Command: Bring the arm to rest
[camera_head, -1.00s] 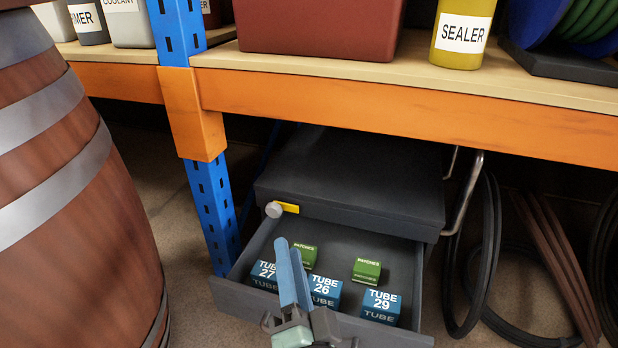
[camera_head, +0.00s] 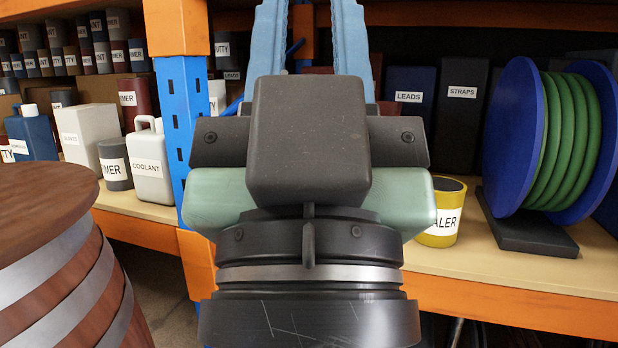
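My gripper (camera_head: 310,30) is raised upright, large and close in the middle of the head view. Its two light blue fingers point up, and their ends run past the top edge of the picture. The fingers stand well apart, with shelf and background showing between them, and I see nothing held in the visible part. My gripper hides the middle of the shelf behind it.
A wooden barrel (camera_head: 60,235) stands at the left. Behind is an orange-edged shelf (camera_head: 520,283) with a blue post (camera_head: 185,120), a coolant jug (camera_head: 150,165), a yellow sealer can (camera_head: 447,205) and a green hose reel (camera_head: 570,140). Dark boxes stand further back.

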